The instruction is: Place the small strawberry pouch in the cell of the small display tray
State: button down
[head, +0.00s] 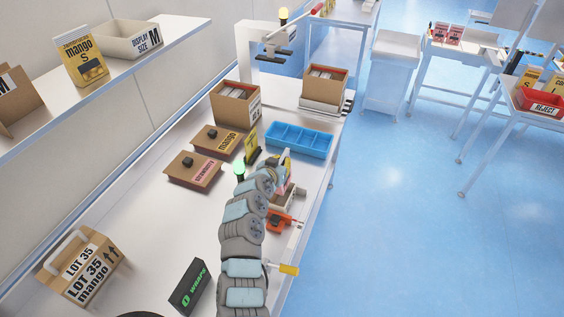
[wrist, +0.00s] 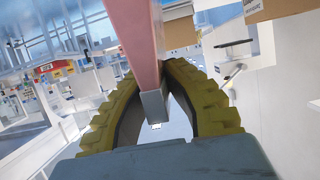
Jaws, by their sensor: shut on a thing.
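My gripper (wrist: 153,98) has yellow ribbed fingers, shut on a pink pouch (wrist: 136,35) with a grey lower edge. The pouch is seen edge-on in the wrist view, so its print cannot be read. In the head view my gripper (head: 284,172) is at the end of my arm, over the right part of the bench, with a bit of pink showing beside it. A small beige tray (head: 298,199) is just below and partly hidden by my arm. Its cells cannot be made out.
A blue divided bin (head: 300,139) lies behind my gripper. An orange-red item (head: 280,221) lies in front of the beige tray. Open cartons (head: 235,106) stand at the back. The bench's left middle is clear.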

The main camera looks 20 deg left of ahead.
jog(key=c, duration=1.2)
grip_release()
jog(key=shift+f, duration=0.1)
jog(key=shift+c, duration=0.2)
jog(key=shift+r+p, duration=0.85)
jog(key=shift+p, duration=0.25)
jog(key=shift+s+a, duration=0.1)
jog(key=shift+s, duration=0.8)
jog(key=v, duration=1)
jog(key=shift+b, duration=0.45)
jog(key=shift+r, duration=0.1)
